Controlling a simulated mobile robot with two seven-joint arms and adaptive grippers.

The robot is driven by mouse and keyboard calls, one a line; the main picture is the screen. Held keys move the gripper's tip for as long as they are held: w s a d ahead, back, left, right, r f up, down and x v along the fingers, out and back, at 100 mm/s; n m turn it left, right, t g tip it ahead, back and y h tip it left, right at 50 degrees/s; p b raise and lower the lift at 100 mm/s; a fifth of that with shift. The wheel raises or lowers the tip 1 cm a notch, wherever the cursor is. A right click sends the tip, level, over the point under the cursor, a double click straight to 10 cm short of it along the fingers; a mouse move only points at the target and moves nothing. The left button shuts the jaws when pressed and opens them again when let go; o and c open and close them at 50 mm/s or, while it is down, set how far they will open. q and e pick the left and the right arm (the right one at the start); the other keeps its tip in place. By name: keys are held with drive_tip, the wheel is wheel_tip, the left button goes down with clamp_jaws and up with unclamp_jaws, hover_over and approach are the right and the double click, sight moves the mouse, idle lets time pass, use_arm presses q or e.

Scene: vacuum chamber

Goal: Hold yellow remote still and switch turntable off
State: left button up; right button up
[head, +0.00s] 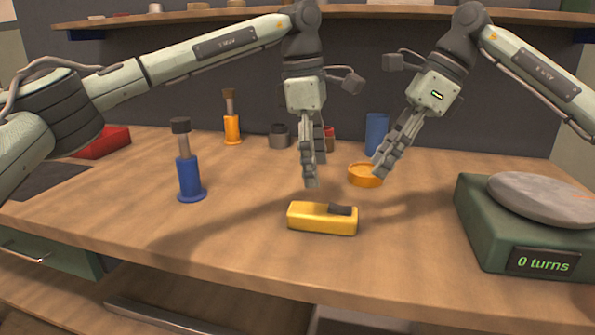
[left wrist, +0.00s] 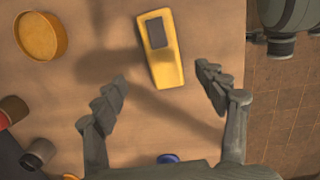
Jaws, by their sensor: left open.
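The yellow remote (head: 322,220) lies flat near the table's front edge, with a dark raised piece (head: 340,210) on top. It also shows in the left wrist view (left wrist: 168,68), just beyond my open fingers. My left gripper (head: 312,184) is open and empty, above and slightly behind the remote, apart from it. My right gripper (head: 379,174) is above the table by the orange dish, clear of the remote. Its fingers overlap in view, so its opening is unclear. The turntable (head: 490,237) stands at the right, a green base with a grey disc (head: 545,198) and a display reading "0 turns".
A blue pillar (head: 189,178) and an orange pillar (head: 232,127) stand at the left. The orange dish (head: 364,176) lies behind the remote. A blue cylinder (head: 376,134), a grey pot (head: 279,136) and a red box (head: 102,143) stand further back. The table between remote and turntable is clear.

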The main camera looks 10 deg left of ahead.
sight(298, 207)
use_arm(q)
drive_tip(key=shift+y, duration=0.8)
drive_tip(key=a+f, duration=0.2)
drive_tip(key=a, duration=0.1)
drive_tip(key=shift+s+a+f, duration=0.1)
drive_tip(key=shift+a+f, duration=0.05)
drive_tip(key=shift+f, duration=0.1)
wheel_tip(298, 207, down, 7)
drive_tip(key=shift+f, duration=0.15)
drive_tip(key=shift+c, duration=0.4)
